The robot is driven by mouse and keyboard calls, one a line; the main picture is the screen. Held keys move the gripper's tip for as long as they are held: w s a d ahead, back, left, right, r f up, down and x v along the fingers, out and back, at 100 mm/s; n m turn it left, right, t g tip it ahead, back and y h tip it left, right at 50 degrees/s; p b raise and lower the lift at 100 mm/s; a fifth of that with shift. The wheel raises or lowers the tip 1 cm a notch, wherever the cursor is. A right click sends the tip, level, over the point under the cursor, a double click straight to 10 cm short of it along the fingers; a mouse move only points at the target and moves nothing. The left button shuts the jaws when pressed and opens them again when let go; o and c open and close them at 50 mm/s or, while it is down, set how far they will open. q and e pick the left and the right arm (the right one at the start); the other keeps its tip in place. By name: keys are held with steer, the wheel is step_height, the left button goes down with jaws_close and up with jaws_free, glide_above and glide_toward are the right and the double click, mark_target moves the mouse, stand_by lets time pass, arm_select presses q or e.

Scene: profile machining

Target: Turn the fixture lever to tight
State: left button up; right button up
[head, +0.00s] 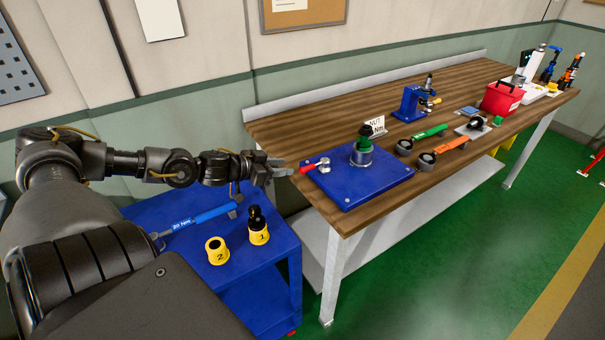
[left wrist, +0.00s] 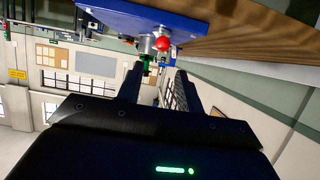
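The fixture lever (head: 309,168) has a red handle and a metal pivot. It sits at the left side of the blue fixture plate (head: 372,188) on the workbench, with the handle pointing left toward my left gripper. My left gripper (head: 279,170) is just left of the handle, at the bench edge, apart from it. In the left wrist view the red handle end (left wrist: 162,44) shows beyond the gap between the open, empty fingers (left wrist: 160,70). A metal cylinder with a green and black top (head: 362,148) stands on the plate. My right gripper is not in view.
Orange (head: 451,144) and green (head: 431,131) tools, a blue press (head: 411,104) and a red box (head: 502,98) stand farther along the bench.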

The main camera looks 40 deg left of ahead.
mark_target(307, 167)
arm_select(q)
steer(key=x, duration=0.6)
steer(key=shift+w+f, duration=0.1)
steer(key=shift+w, duration=0.1)
steer(key=shift+x, duration=0.9)
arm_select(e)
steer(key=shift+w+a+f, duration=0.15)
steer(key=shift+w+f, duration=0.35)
arm_select(q)
steer(key=shift+s+f, duration=0.1)
steer(key=shift+c, duration=0.2)
jaws_close()
